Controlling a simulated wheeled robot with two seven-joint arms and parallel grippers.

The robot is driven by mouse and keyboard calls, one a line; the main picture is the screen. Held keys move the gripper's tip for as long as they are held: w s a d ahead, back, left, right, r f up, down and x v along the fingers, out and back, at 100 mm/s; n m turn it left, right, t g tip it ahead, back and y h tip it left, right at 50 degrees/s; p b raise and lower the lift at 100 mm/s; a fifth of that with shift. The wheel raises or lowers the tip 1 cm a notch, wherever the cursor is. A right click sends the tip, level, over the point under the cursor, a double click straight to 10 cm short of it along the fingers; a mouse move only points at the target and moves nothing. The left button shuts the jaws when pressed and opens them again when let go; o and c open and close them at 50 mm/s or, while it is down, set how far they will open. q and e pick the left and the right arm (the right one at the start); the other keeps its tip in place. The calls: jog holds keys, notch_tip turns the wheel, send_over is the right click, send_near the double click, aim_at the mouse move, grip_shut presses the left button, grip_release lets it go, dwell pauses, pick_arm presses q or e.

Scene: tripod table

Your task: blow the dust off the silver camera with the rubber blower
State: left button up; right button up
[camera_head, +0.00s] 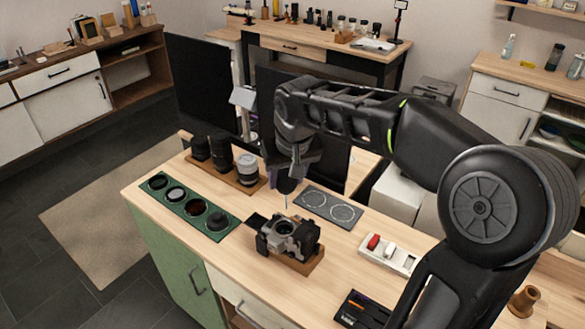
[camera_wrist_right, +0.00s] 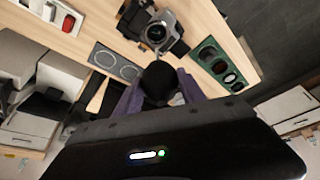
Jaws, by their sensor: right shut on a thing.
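The silver camera (camera_head: 284,236) sits on a wooden stand (camera_head: 312,262) near the front of the table, its round lens mount facing up. It also shows in the right wrist view (camera_wrist_right: 157,31). My right gripper (camera_head: 288,178) is shut on the dark rubber blower (camera_wrist_right: 159,80), which hangs above and behind the camera. The blower's thin nozzle (camera_head: 286,201) points down, apart from the camera. Part of the blower is hidden by the fingers in the head view. My left gripper is not in view.
A green tray (camera_head: 232,221) with round lens parts lies left of the camera. Several lenses stand on a wooden board (camera_head: 262,183) behind it. A grey mat with two circles (camera_head: 315,197) and a white tray with a red item (camera_head: 405,263) lie to the right.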

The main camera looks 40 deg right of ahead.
aim_at(285, 195)
jog(key=shift+w+a+n, duration=0.2)
jog(key=shift+w+n, duration=0.15)
jog(key=shift+n, duration=0.05)
jog(key=shift+s+d+n+y, duration=0.1)
jog(key=shift+s+n+y, duration=0.15)
jog(key=shift+n+y, duration=0.05)
jog(key=shift+w, duration=0.15)
jog(key=shift+f, duration=0.15)
jog(key=shift+f+b, duration=2.55)
jog(key=shift+f, duration=0.2)
jog(key=shift+o, duration=0.3)
